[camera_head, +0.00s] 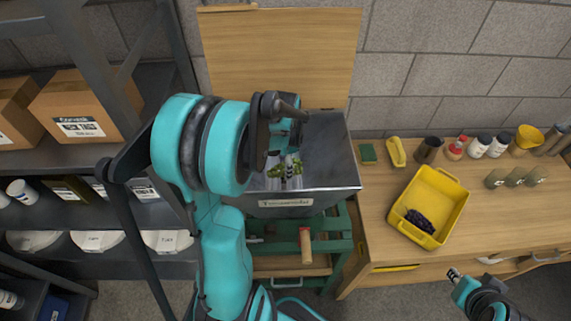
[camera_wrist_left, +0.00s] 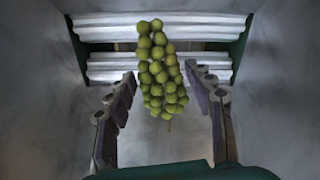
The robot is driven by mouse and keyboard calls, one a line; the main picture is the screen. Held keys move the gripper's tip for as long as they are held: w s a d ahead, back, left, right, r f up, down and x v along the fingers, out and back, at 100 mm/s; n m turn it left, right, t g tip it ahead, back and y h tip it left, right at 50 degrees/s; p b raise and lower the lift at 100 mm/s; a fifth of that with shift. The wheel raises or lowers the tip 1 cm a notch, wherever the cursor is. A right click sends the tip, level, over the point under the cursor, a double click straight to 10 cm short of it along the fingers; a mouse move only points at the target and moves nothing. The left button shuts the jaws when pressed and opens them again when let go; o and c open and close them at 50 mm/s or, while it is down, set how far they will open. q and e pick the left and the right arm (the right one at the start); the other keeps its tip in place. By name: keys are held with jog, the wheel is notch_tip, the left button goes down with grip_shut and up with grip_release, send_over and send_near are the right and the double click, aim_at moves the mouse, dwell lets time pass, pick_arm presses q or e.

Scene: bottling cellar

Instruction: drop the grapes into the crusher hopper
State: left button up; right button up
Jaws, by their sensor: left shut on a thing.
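The metal crusher hopper (camera_head: 328,150) stands open at the centre of the head view. My left arm reaches over it, and the left gripper (camera_head: 284,170) is inside its mouth. The left gripper is shut on a bunch of green grapes (camera_wrist_left: 160,72), its fingers on either side. In the left wrist view, the pale ribbed rollers (camera_wrist_left: 160,27) show behind the grapes, between the hopper's grey walls. In the head view, the gripper and arm partly hide the grapes. My right gripper (camera_head: 454,275) is low at the right, before the bench; its jaws are too small to read.
A yellow tray (camera_head: 448,187) holding a dark grape bunch (camera_head: 420,221) sits on the wooden bench right of the crusher. A shelf with boxes (camera_head: 85,105) stands left. A wooden board (camera_head: 283,50) rises behind the hopper.

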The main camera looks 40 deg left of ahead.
pick_arm(q)
jog(key=o, duration=0.9)
notch_tip(320, 180, up, 12)
dwell(0.8)
